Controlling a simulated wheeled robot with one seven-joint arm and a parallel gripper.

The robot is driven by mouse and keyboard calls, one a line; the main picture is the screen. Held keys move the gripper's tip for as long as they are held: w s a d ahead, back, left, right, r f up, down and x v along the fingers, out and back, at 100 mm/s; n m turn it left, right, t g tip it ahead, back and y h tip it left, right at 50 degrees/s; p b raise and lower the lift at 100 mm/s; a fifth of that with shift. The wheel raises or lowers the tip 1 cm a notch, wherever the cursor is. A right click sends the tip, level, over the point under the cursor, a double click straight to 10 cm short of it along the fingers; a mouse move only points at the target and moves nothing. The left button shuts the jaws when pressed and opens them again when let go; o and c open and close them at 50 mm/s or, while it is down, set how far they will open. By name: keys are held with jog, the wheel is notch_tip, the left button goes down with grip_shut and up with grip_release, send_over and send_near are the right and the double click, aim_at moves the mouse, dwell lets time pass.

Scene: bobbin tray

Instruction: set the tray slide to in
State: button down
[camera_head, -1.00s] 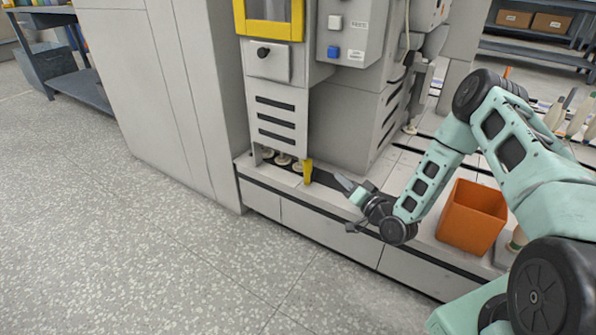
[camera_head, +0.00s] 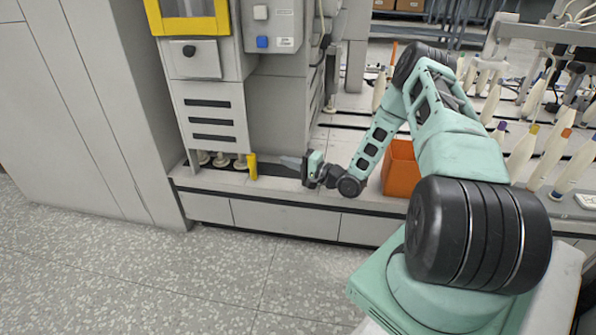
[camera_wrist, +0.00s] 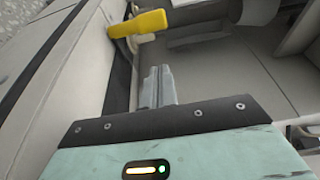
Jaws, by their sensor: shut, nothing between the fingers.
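The tray slide shows as a yellow handle (camera_head: 252,166) at the foot of the machine, at the right end of a row of pale round bobbins (camera_head: 221,160). In the wrist view the yellow handle (camera_wrist: 138,24) lies ahead of the fingers, toward the top left. My gripper (camera_head: 283,161) is just right of the handle, low over the ledge, pointing left at it. Its fingers also show in the wrist view (camera_wrist: 157,86), shut together with nothing between them. A small gap shows between fingertips and handle in the wrist view. Part of the slide is hidden under the machine.
An orange bin (camera_head: 400,170) stands on the ledge (camera_head: 290,192) right of my gripper. The vented machine panel (camera_head: 211,118) rises above the bobbins. Several tall bobbins (camera_head: 521,150) stand at the right. The floor (camera_head: 200,270) in front is clear.

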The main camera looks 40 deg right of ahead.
aim_at(252, 159)
jog(key=x, duration=0.2)
jog(key=b+x, duration=0.1)
jog(key=shift+w+a+f, duration=0.15)
jog(key=shift+w+f, duration=0.05)
jog(key=shift+w, duration=0.15)
jog(key=shift+w+a+b, duration=0.2)
jog(key=shift+a+b, duration=0.2)
jog(key=shift+a, duration=0.15)
jog(key=shift+w+a+b, duration=0.25)
jog(key=shift+a+b, duration=0.1)
jog(key=shift+a, duration=0.25)
jog(key=shift+w+a+r, duration=0.2)
jog(key=shift+w+a, duration=0.1)
jog(key=shift+a, duration=0.35)
jog(key=w+a, duration=0.1)
jog(key=w, duration=0.1)
jog(key=w+a, duration=0.2)
jog(key=shift+a+r, duration=0.1)
